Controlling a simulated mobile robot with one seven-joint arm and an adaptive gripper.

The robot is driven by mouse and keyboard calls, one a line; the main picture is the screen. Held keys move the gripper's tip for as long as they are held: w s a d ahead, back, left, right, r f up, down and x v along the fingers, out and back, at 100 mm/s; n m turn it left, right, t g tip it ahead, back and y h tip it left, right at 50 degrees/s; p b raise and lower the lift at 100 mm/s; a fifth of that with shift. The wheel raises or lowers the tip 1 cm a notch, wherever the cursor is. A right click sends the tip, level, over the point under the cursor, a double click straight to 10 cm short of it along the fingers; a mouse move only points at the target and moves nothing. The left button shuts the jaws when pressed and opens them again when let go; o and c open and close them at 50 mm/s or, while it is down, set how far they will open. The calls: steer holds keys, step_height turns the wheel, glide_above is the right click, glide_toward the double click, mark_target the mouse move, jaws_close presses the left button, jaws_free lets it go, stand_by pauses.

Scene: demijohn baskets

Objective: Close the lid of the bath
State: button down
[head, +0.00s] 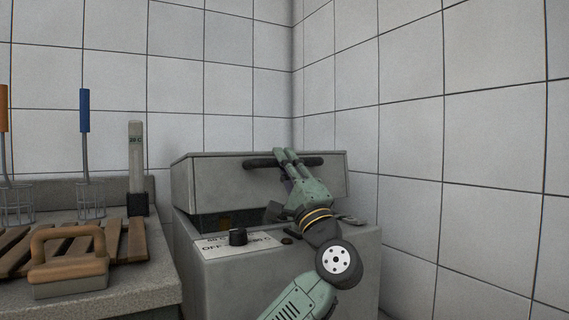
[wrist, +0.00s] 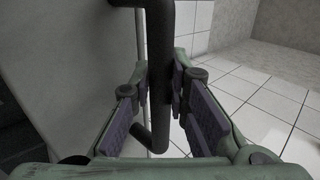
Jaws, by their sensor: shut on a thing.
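The bath (head: 260,278) is a grey box in the middle of the head view, with a dial and temperature marks on top. Its grey lid (head: 218,180) is partly raised, and a dark gap shows under its left side. A black bar handle (head: 312,161) runs across the lid's front face. My gripper (head: 287,156) is shut on this handle. In the wrist view the handle (wrist: 159,65) passes between the fingers of my gripper (wrist: 164,90). My arm hides part of the bath's top and the right side of the gap.
A counter (head: 150,285) at left holds wooden slats (head: 75,245), a wooden-handled block (head: 68,262), wire baskets with blue (head: 84,110) and orange (head: 3,107) handles, and an upright thermometer-like piece (head: 136,160). Tiled walls stand close behind and at right.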

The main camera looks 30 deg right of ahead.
steer(key=c, duration=1.5)
jaws_free()
steer(key=shift+c, duration=0.2)
steer(key=v, duration=1.2)
